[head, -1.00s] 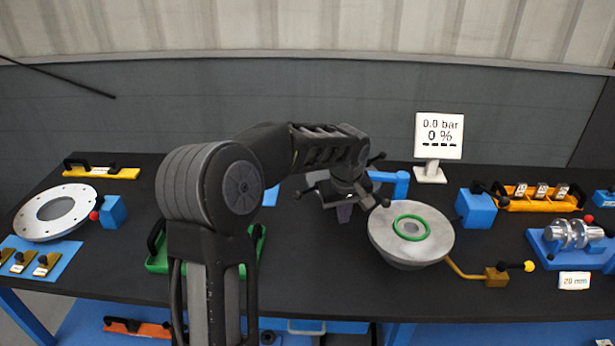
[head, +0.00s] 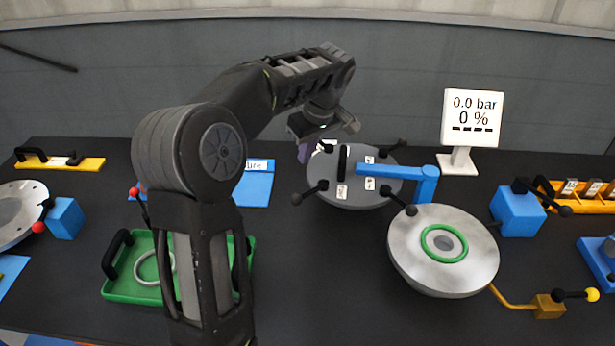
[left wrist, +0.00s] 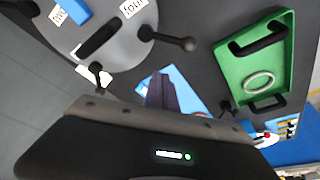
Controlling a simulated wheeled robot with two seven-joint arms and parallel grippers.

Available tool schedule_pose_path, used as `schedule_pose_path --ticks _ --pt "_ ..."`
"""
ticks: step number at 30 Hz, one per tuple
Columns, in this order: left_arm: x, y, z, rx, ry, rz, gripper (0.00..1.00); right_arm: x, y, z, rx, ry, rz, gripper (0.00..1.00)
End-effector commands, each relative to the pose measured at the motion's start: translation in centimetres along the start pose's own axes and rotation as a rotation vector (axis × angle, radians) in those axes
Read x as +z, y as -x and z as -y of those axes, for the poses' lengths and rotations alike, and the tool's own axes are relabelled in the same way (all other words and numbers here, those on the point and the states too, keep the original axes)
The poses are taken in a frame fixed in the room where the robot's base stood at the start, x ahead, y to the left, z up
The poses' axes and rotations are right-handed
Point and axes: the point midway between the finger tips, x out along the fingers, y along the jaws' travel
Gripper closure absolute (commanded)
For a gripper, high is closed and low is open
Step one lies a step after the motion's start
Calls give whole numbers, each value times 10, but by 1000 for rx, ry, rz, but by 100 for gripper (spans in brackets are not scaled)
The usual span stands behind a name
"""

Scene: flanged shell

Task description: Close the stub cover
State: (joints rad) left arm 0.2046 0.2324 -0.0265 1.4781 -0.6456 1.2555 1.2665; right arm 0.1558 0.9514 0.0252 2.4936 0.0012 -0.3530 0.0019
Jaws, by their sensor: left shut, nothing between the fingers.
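The stub cover (head: 345,190) is a dark grey disc with a black bar handle, white labels and several black knobbed levers. A blue hinge arm (head: 400,172) carries it, swung aside to the back left of the stub. The stub (head: 412,262) is a silver flanged bowl with a green ring (head: 443,258) on top, uncovered. My left gripper (head: 304,152) is shut and empty at the cover's far left edge; whether it touches is unclear. In the left wrist view, its fingers (left wrist: 160,92) point beside the cover (left wrist: 105,50). My right gripper is out of view.
A display (head: 472,118) reading 0.0 bar and 0 % stands behind. A green tray (head: 130,288) with a pale ring lies left, partly behind my arm. A blue block (head: 517,212) and a yellow-handled valve (head: 548,306) stand right of the stub.

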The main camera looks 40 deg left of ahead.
Motion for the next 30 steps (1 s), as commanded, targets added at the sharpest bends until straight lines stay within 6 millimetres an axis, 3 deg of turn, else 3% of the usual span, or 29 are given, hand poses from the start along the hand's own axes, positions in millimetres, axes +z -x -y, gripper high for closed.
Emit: schedule_pose_path --ticks 17,23,30 --pt "2 -10 0 0 -2 1 100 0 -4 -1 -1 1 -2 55" --pt "2 -31 0 -3 -2 1 100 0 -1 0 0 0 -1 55" --pt "2 -76 1 -4 -2 3 100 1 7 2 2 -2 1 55"
